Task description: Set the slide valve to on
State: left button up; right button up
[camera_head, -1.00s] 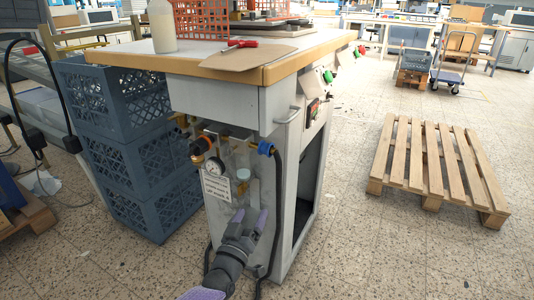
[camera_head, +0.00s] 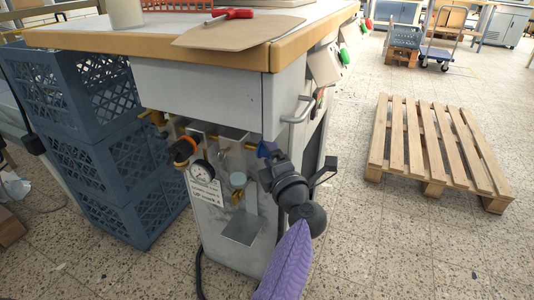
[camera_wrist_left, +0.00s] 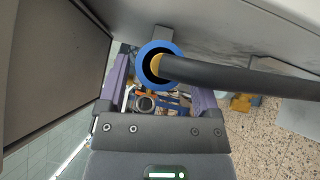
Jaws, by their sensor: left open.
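The slide valve, a blue ring with a brass-coloured centre and a black hose, shows in the left wrist view (camera_wrist_left: 160,44). The gripper is open. In the left wrist view its two purple fingers (camera_wrist_left: 160,74) stand on either side of the blue ring. I cannot tell whether they touch it. The black hose runs off to the right across that view. The valve's on or off position cannot be read. My right gripper is not in view.
A metal handle (camera_head: 298,110) sticks out above right. Blue crates (camera_head: 110,160) stand left; a wooden pallet (camera_head: 433,150) lies right on open floor.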

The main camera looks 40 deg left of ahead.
pick_arm(q)
jog(key=shift+x, duration=0.95)
jog(key=shift+c, duration=0.2)
grip_shut()
